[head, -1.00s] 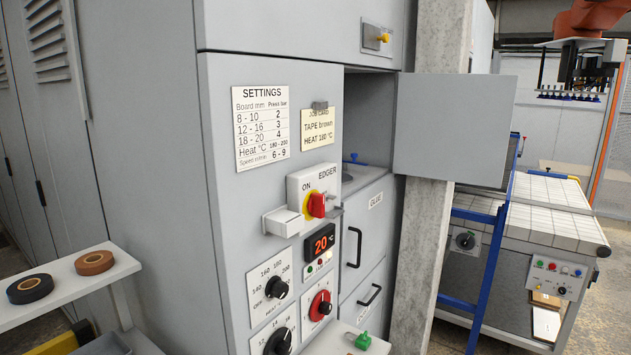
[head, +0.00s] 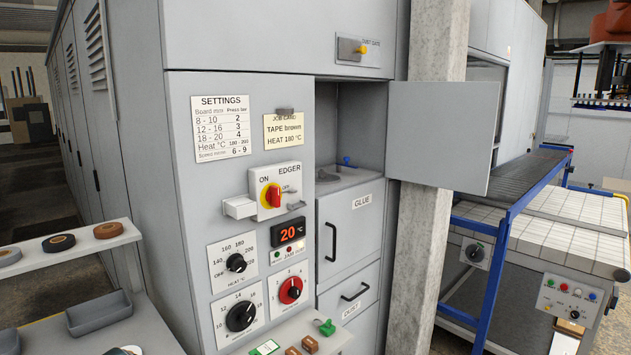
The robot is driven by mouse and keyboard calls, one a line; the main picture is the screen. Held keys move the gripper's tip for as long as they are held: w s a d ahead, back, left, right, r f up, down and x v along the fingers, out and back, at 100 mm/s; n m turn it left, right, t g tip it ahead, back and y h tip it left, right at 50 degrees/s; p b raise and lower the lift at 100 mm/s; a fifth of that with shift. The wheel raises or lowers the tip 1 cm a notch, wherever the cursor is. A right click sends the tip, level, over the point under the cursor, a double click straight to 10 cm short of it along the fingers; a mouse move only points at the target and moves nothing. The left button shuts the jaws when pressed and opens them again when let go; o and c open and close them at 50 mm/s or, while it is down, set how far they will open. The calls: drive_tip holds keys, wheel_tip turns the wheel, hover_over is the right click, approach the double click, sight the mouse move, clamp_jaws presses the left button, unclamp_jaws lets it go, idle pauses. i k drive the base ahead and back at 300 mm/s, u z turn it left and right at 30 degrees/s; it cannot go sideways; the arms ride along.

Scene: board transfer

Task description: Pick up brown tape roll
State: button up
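A brown tape roll (head: 108,230) lies flat on the upper white shelf (head: 85,262) at the left. A black tape roll (head: 59,243) with a tan core lies beside it to the left. The rolls are apart from each other. My gripper does not show in this view.
The grey edger machine (head: 230,190) stands close to the right of the shelf, with knobs, a red switch (head: 271,195) and an open door (head: 440,135). Below the shelf is a grey bin (head: 99,314). A blue-framed conveyor (head: 515,185) stands at the right.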

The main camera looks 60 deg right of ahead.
sight(110, 230)
drive_tip(key=z, duration=2)
drive_tip(key=i, duration=0.5)
drive_tip(key=u, duration=0.25)
drive_tip(key=k, duration=0.25)
drive_tip(key=u, duration=2.45)
drive_tip(key=i, duration=0.95)
drive_tip(key=u, duration=0.05)
